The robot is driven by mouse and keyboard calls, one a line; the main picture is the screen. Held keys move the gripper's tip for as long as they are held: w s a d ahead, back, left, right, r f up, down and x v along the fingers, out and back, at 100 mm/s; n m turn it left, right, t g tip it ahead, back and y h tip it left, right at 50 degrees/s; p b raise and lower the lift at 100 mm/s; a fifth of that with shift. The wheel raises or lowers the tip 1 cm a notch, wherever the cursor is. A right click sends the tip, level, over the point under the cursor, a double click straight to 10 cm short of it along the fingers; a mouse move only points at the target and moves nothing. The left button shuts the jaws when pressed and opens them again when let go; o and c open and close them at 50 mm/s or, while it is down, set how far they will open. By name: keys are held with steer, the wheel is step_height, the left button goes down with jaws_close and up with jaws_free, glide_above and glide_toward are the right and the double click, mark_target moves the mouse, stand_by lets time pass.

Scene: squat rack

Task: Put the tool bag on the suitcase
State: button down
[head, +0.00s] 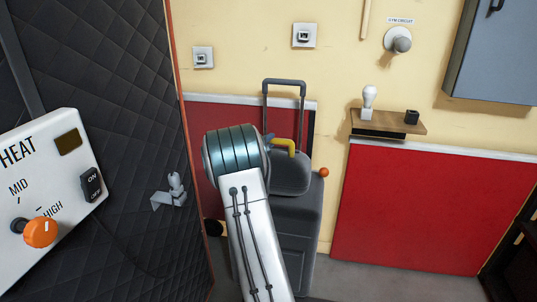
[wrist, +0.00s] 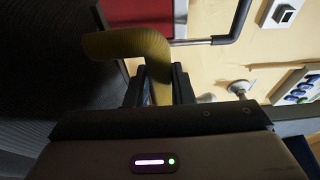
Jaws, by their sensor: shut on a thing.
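The dark grey tool bag (head: 290,180) with a yellow handle (head: 285,143) shows in the head view, upright over the top of the grey suitcase (head: 300,235). The suitcase stands upright against the wall with its pull handle (head: 285,82) raised behind the bag. I cannot tell whether the bag's underside touches the suitcase. In the wrist view my gripper (wrist: 159,88) is shut on the yellow handle (wrist: 135,46).
A quilted dark panel (head: 110,100) with a heat control box (head: 52,185) fills the left. A wooden shelf (head: 388,122) with a bulb (head: 368,98) is on the wall at right. A small orange ball (head: 323,172) shows beside the bag. Floor at right is clear.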

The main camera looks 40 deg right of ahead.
step_height(320, 180, down, 3)
steer(key=shift+f, duration=0.15)
steer(key=c, duration=1.3)
jaws_free()
steer(key=shift+a+f, duration=0.1)
steer(key=shift+o, duration=0.2)
steer(key=shift+a, duration=0.1)
steer(key=v, duration=1.2)
steer(key=shift+b, duration=0.3)
